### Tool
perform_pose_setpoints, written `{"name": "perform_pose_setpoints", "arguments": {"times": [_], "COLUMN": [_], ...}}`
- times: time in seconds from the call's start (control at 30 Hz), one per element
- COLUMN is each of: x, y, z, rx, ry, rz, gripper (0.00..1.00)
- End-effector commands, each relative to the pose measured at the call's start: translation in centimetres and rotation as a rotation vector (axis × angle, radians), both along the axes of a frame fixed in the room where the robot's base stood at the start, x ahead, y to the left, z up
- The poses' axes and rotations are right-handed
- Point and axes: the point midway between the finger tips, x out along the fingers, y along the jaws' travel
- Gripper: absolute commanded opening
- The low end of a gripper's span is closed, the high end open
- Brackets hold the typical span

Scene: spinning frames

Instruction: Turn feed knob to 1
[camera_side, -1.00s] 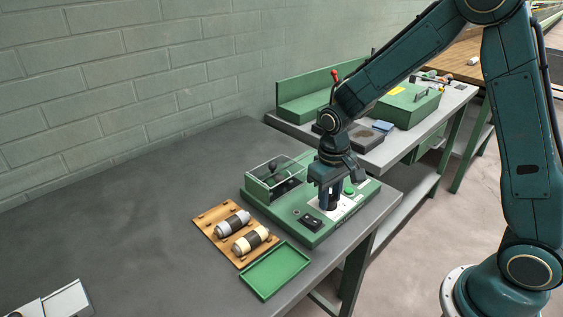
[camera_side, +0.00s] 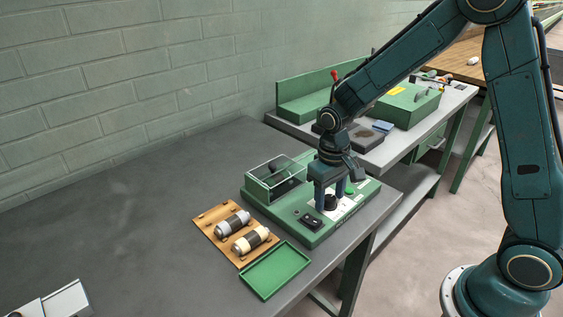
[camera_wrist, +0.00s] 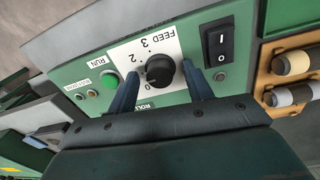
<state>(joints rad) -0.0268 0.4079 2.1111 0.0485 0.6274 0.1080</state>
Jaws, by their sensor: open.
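The feed knob (camera_wrist: 160,70) is a round black knob on a white plate marked FEED. The digits 3, 2 and 0 show around it; I cannot make out the 1 or where the pointer aims. In the side view the knob (camera_side: 331,202) stands on the green machine (camera_side: 290,222). My gripper (camera_wrist: 164,76) is open, with one blue finger on each side of the knob and a visible gap to it. It also shows in the side view (camera_side: 330,196), straddling the knob from above.
A black rocker switch (camera_wrist: 216,42) sits beside the plate. A green RUN button (camera_wrist: 108,79) is on the other side. A clear-covered box (camera_side: 275,177) is on the machine. A wooden rack with bobbins (camera_side: 205,217) and a green tray (camera_side: 274,271) lie in front.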

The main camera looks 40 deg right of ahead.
Motion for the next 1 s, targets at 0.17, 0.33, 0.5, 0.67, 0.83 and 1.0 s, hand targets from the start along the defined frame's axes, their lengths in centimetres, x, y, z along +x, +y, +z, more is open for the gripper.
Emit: {"name": "perform_pose_setpoints", "arguments": {"times": [0.17,0.33,0.5,0.67,0.83,1.0], "x": [0.1,0.1,0.1,0.1,0.1,0.1], "y": [0.1,0.1,0.3,0.4,0.5,0.5], "z": [1.2,3.3,6.2,8.9,11.4,13.0], "rx": [0.0,0.0,0.0,0.0,-0.001,0.0], "ry": [-0.004,-0.006,-0.007,-0.006,-0.006,-0.004], "rz": [0.0,0.0,0.0,0.001,0.0,0.0], "gripper": [0.51,0.51,0.51,0.51,0.51,0.51]}}
